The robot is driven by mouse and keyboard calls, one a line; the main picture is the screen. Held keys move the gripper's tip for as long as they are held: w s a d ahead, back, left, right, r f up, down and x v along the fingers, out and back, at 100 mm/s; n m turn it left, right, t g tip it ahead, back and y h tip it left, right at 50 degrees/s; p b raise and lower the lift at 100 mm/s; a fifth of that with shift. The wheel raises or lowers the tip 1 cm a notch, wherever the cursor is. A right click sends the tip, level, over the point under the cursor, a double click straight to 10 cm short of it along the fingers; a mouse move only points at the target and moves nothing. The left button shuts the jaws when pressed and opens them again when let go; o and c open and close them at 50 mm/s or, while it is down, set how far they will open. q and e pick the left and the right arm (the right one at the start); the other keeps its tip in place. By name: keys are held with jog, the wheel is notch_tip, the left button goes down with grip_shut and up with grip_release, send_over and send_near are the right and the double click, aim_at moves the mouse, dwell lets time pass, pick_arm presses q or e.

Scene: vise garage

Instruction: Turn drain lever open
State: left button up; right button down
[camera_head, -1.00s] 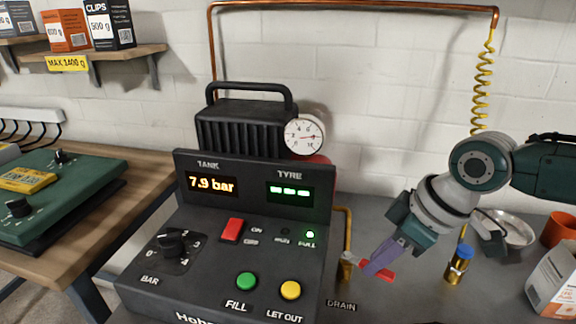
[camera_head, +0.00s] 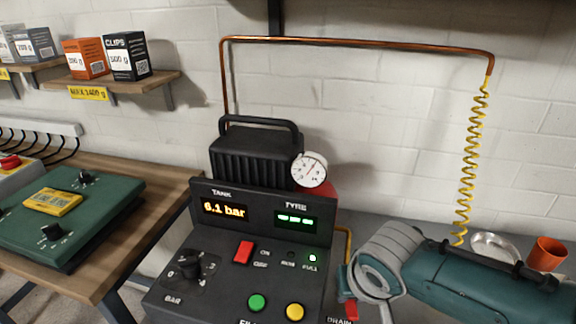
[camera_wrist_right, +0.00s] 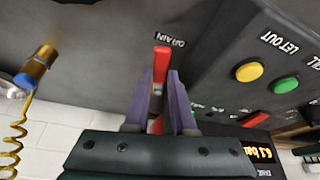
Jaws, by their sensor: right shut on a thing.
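The red drain lever (camera_head: 350,309) shows in the head view at the right of the black compressor panel, above the DRAIN label, partly hidden by my right arm. In the right wrist view the drain lever (camera_wrist_right: 162,58) lies between the two purple fingers of my right gripper (camera_wrist_right: 163,85), its red end sticking out past the fingertips towards the DRAIN label. My right gripper is shut on it. In the head view my right arm hides most of the valve and gripper. The tank display (camera_head: 225,209) reads 6.1 bar. My left gripper is not in view.
The black panel carries a red switch (camera_head: 243,252), a black knob (camera_head: 185,265), a green button (camera_head: 257,302) and a yellow button (camera_head: 295,312). A pressure gauge (camera_head: 309,170) sits behind. A metal bowl (camera_head: 494,248) and an orange cup (camera_head: 548,254) stand at right.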

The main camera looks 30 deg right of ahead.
jog(key=shift+w+a+m+h+b, duration=0.2)
jog(key=shift+a+m+h, duration=0.1)
jog(key=shift+m, duration=0.4)
jog(key=shift+w+a+m+h+b, duration=0.15)
jog(key=shift+a+m+h+b, duration=0.1)
jog(key=shift+m, duration=0.45)
jog(key=shift+g, duration=0.3)
jog(key=c, duration=0.7)
grip_release()
jog(key=shift+c, duration=0.2)
jog(key=shift+r, duration=0.1)
jog(key=shift+a+r+p, duration=0.1)
jog(key=shift+r+p, duration=0.25)
jog(key=shift+p, duration=0.1)
jog(key=p+v, duration=0.4)
jog(key=v, duration=0.5)
